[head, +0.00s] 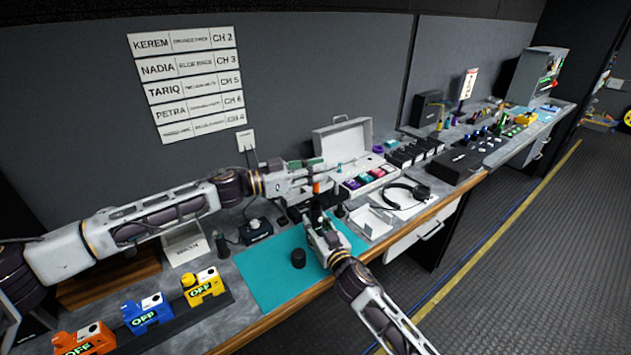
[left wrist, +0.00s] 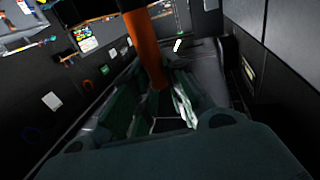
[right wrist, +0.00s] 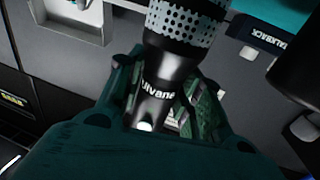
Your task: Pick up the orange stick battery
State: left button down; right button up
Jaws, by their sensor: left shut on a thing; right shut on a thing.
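The orange stick battery (left wrist: 148,45) stands between the fingers of my left gripper (left wrist: 155,112) in the left wrist view. In the head view a short orange piece of the battery (head: 316,187) shows just below my left gripper (head: 318,172), which is shut on it above the table. My right gripper (head: 318,228) is shut on a black handheld microphone body (right wrist: 165,85), seen in the right wrist view with pale lettering and a dotted mesh section. The two grippers are close together, the left one above. I cannot tell whether the battery touches the microphone.
A teal mat (head: 262,272) with a black cylinder (head: 298,259) lies in front. Blue, orange and yellow OFF boxes (head: 150,313) stand at the left. An open case (head: 343,140), a headset (head: 407,193) and a tray of coloured packs (head: 365,180) lie to the right.

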pick_arm(q)
jog(key=shift+r, duration=0.9)
pick_arm(e)
jog(key=shift+f, duration=0.2)
jog(key=o, duration=1.3)
jog(key=shift+r, duration=0.1)
jog(key=shift+o, duration=0.2)
jog(key=shift+s, duration=0.15)
jog(key=shift+v, duration=5.85)
pick_arm(q)
jog(key=shift+s, duration=0.1)
pick_arm(e)
jog(key=shift+s+d, duration=0.1)
jog(key=shift+s, duration=0.05)
